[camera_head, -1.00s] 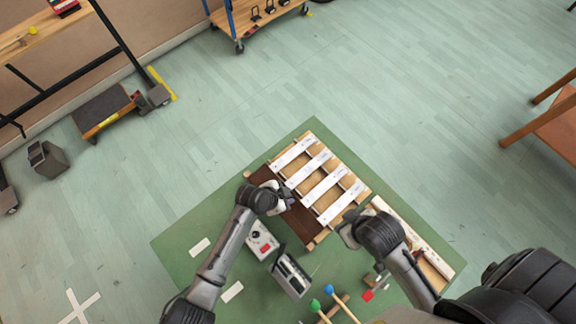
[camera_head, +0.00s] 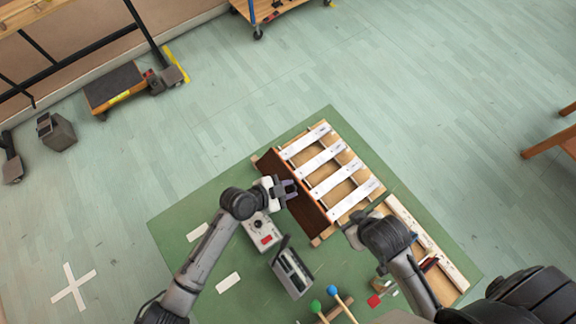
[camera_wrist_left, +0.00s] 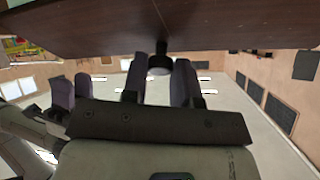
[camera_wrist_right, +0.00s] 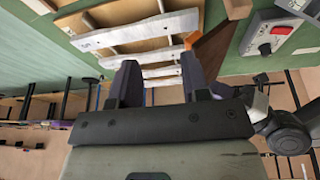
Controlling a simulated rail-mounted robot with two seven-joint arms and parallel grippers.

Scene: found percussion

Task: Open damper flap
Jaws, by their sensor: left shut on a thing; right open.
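The damper flap (camera_head: 303,204) is a dark brown board along the left ends of the white bars (camera_head: 325,170) of a wooden percussion frame. It looks tilted up; I cannot tell the exact angle. My left gripper (camera_head: 289,190) is at the flap's left side. In the left wrist view the flap (camera_wrist_left: 230,28) fills the top, and the gripper's fingers (camera_wrist_left: 160,85) are shut on a black knob (camera_wrist_left: 160,62) under it. My right gripper (camera_head: 350,235) is open near the front bar ends; its fingers (camera_wrist_right: 163,82) show empty in the right wrist view.
A grey control box with a red button (camera_head: 264,237) and a dark grey case (camera_head: 292,272) lie left of the frame on the green mat (camera_head: 215,255). Mallets with green and blue heads (camera_head: 324,298) lie in front. A wooden tray (camera_head: 425,245) is at the right.

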